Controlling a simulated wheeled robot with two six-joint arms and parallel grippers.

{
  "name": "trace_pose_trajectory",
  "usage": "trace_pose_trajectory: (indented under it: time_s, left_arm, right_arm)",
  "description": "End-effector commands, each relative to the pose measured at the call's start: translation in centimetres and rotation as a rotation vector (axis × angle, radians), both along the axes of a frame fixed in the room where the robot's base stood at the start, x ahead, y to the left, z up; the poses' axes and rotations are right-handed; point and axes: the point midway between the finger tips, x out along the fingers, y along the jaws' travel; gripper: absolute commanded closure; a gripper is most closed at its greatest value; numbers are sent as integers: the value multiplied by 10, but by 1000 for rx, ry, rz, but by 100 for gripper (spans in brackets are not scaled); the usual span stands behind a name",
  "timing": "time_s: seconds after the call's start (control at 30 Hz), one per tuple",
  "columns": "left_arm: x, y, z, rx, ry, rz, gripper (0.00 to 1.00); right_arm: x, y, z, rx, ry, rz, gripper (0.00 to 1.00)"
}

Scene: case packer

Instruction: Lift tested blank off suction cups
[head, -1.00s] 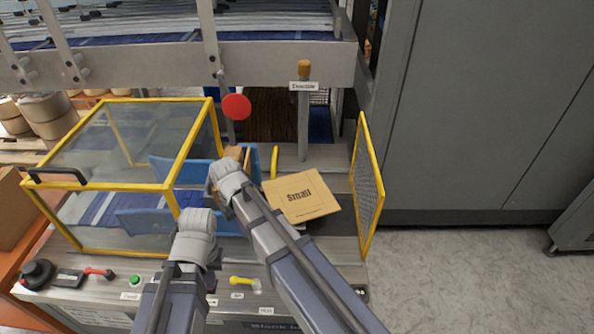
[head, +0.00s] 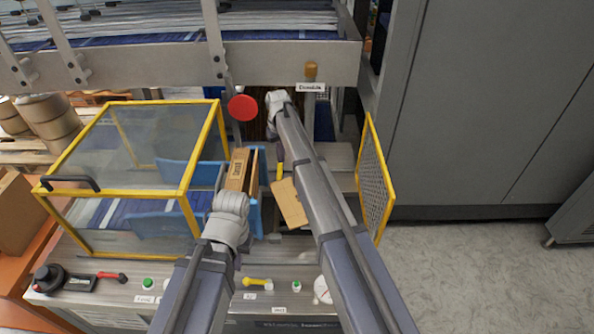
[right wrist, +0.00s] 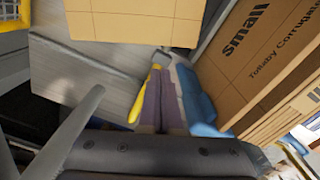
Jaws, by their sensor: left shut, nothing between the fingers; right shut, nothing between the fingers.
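A flat tan cardboard blank (head: 287,201) lies on the machine bed, partly covered by my right arm. An upright carton piece (head: 238,170) stands between blue plates (head: 256,185). In the right wrist view a carton face printed "small" (right wrist: 262,50) fills the right, and a plain cardboard panel (right wrist: 130,22) shows at the top. My right gripper (right wrist: 166,80) is shut and empty between a yellow part and a blue part. In the head view its arm reaches to the back, above the blank. My left gripper (head: 223,180) is shut, close to the upright carton, largely hidden by its wrist. Suction cups are hidden.
A yellow-framed clear guard (head: 130,175) stands at left. A yellow mesh panel (head: 376,180) stands at right. A red disc (head: 242,107) hangs above the bed. Controls line the front panel (head: 200,290). Grey cabinets (head: 480,110) stand at right.

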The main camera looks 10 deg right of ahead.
Motion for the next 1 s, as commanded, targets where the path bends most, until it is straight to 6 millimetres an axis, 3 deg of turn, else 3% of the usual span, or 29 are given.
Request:
trace_pose_trajectory:
  time_s: [0.03,0.17,0.57,1.0]
  left_arm:
    - [0,0,4,0,0,0,100]
    - [0,0,6,0,0,0,100]
    - [0,0,-5,0,0,0,100]
    - [0,0,-61,0,0,0,100]
  right_arm:
    - [24,-8,4,3,-2,-9,100]
    - [42,-18,6,9,-5,-17,100]
    - [42,-19,-5,10,-6,-18,100]
    - [42,-19,-61,10,-6,-18,100]
